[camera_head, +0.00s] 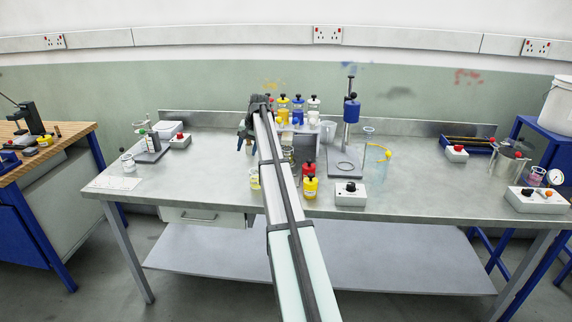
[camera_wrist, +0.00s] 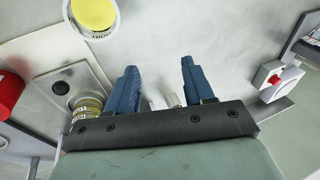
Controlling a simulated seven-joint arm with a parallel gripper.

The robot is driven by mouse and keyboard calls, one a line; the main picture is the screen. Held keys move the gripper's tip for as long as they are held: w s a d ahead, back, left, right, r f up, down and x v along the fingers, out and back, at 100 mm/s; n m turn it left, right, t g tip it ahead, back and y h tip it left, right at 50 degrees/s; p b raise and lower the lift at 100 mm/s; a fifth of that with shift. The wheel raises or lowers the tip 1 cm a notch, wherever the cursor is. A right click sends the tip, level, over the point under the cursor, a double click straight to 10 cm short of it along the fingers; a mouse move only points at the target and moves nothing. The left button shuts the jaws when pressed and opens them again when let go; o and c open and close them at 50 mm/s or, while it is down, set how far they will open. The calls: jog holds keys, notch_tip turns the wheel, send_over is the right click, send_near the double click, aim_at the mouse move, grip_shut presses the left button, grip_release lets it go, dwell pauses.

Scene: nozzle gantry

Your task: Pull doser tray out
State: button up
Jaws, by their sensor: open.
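The doser, a grey housing (camera_head: 312,134) with yellow, blue and white bottles on top, stands mid-bench and is partly hidden behind my arm. I cannot pick out its tray for certain in the head view. In the wrist view a flat metal plate (camera_wrist: 90,72) with a dark round spot lies left of my gripper and may be that tray. My gripper (camera_head: 246,142) is left of the doser, above the bench. Its blue fingers show apart in the wrist view (camera_wrist: 158,78). Small pale metal parts (camera_wrist: 173,99) show between the fingers; I cannot tell what they belong to.
A ribbed brass-coloured jar (camera_wrist: 86,107), a red bottle (camera_wrist: 9,92) and a cup of yellow (camera_wrist: 95,14) are left of my gripper. A switch box with a red button (camera_wrist: 275,80) is at right. A blue-topped stand (camera_head: 350,115) stands right of the doser. The bench's left front is mostly clear.

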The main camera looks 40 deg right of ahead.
jog(key=s+d+r+m+g, duration=0.1)
jog(key=s+d+r, duration=0.2)
jog(key=s+d, duration=0.3)
jog(key=s+d+r+m+g, duration=0.1)
jog(key=s+d+r, duration=0.1)
jog(key=s+d, duration=0.5)
jog(key=w+f, duration=0.1)
jog(key=f, duration=0.3)
jog(key=w+f, duration=0.2)
jog(key=f, duration=0.3)
jog(key=w+f, duration=0.1)
jog(key=f, duration=0.3)
jog(key=shift+w+f, duration=0.2)
jog(key=shift+w, duration=0.15)
grip_shut()
